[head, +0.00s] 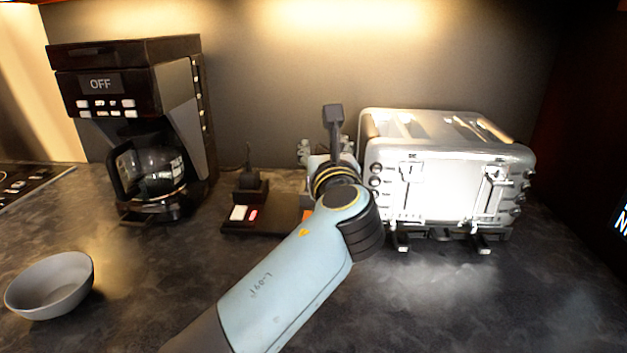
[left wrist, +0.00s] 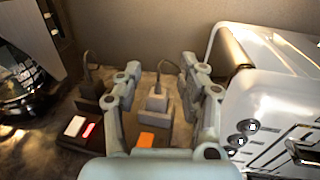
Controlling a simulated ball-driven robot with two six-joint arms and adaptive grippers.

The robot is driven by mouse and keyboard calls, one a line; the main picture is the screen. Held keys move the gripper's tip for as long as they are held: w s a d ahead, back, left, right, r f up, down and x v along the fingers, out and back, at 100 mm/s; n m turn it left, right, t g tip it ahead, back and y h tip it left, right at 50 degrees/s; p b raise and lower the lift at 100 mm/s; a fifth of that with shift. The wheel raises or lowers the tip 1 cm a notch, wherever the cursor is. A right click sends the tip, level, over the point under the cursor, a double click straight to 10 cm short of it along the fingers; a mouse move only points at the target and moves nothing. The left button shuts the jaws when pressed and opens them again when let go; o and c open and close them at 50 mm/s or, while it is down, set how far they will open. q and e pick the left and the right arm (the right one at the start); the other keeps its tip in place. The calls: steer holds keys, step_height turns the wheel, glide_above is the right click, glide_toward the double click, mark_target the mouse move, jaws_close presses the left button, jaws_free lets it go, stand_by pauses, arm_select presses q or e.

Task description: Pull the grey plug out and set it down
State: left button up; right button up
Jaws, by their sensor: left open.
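The grey plug (left wrist: 157,99) stands upright in the power strip (head: 270,222), with its cord rising from its top. My left gripper (left wrist: 160,66) is open, with one finger on each side of the plug and a gap visible on both sides. In the head view the left gripper (head: 325,150) is mostly behind my own wrist, which hides the grey plug there. A black plug (left wrist: 91,84) sits in the strip to the left and also shows in the head view (head: 249,182). My right gripper is not in view.
A silver toaster (head: 450,185) stands close to the right of my gripper. A coffee maker (head: 125,75) stands left of the strip. A grey bowl (head: 50,285) sits at front left. The front right counter (head: 470,310) is clear.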

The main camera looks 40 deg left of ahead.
arm_select(q)
step_height(320, 180, down, 7)
steer(key=shift+s+d+b, duration=0.1)
steer(key=shift+s+b, duration=0.05)
steer(key=shift+b, duration=0.5)
steer(key=shift+x, duration=0.9)
steer(key=p+x, duration=0.1)
steer(key=x, duration=0.4)
steer(key=shift+w+a, duration=0.2)
steer(key=shift+a, duration=0.1)
steer(key=c, duration=0.8)
jaws_close()
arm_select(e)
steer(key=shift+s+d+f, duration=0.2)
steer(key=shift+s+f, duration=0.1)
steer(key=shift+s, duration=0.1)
